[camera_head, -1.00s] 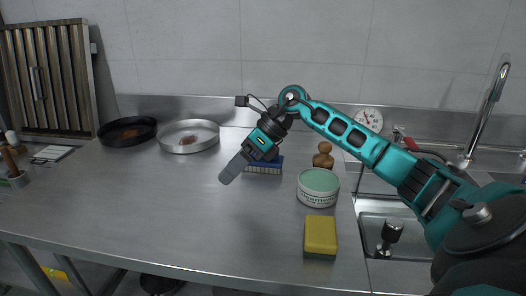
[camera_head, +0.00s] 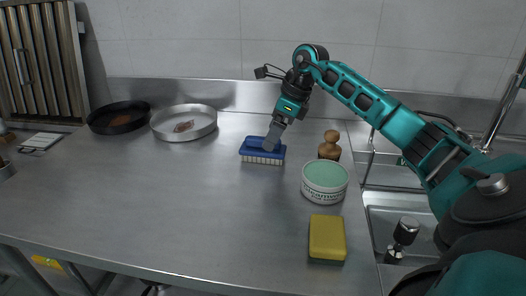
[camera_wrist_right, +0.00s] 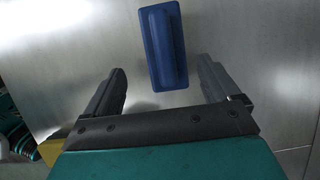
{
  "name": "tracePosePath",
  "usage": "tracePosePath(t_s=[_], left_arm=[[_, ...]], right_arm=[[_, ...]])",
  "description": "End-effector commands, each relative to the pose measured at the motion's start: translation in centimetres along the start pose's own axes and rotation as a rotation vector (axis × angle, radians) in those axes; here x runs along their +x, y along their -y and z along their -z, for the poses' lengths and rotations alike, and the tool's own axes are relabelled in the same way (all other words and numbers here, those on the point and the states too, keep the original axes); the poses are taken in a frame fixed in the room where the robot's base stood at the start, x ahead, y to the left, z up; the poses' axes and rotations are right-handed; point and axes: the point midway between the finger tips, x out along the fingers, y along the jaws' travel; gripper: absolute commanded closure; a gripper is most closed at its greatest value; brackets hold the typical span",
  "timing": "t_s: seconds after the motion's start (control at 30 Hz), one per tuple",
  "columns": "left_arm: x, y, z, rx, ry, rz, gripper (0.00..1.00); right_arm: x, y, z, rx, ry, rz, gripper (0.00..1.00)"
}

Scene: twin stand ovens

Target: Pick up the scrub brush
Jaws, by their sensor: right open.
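The scrub brush (camera_head: 255,154) has a blue back and pale bristles. It sits bristles down on the steel counter, left of the round tub. My right gripper (camera_head: 270,142) points down at it, its finger overlapping the brush's right part in the head view. In the right wrist view, the blue brush (camera_wrist_right: 166,45) lies ahead of the open fingers (camera_wrist_right: 161,76), roughly in line with the gap between them. The jaws are empty. Whether a finger touches the brush cannot be told. My left gripper is not in view.
A green-lidded tub (camera_head: 325,183), a wooden knobbed object (camera_head: 330,147) and a yellow sponge (camera_head: 327,237) stand to the right, before the sink (camera_head: 400,222). Two pans (camera_head: 184,122) stand at the back left. The counter's middle (camera_head: 170,200) is clear.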

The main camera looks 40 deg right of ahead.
Motion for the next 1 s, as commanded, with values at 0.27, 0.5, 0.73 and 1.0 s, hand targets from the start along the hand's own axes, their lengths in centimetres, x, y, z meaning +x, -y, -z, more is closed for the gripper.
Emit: tracePosePath(t_s=[0.27,0.5,0.73,1.0], left_arm=[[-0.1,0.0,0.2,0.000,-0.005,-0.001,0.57],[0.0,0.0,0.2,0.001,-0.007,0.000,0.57],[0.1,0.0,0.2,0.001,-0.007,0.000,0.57],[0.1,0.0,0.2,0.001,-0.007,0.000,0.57]], right_arm=[[3.1,0.6,-1.1,0.001,0.005,-0.004,0.11],[5.4,0.7,-1.0,0.001,0.001,-0.001,0.11],[5.4,0.8,-1.0,0.000,0.001,0.000,0.13],[5.4,0.7,-1.0,0.000,0.001,0.000,0.38]])
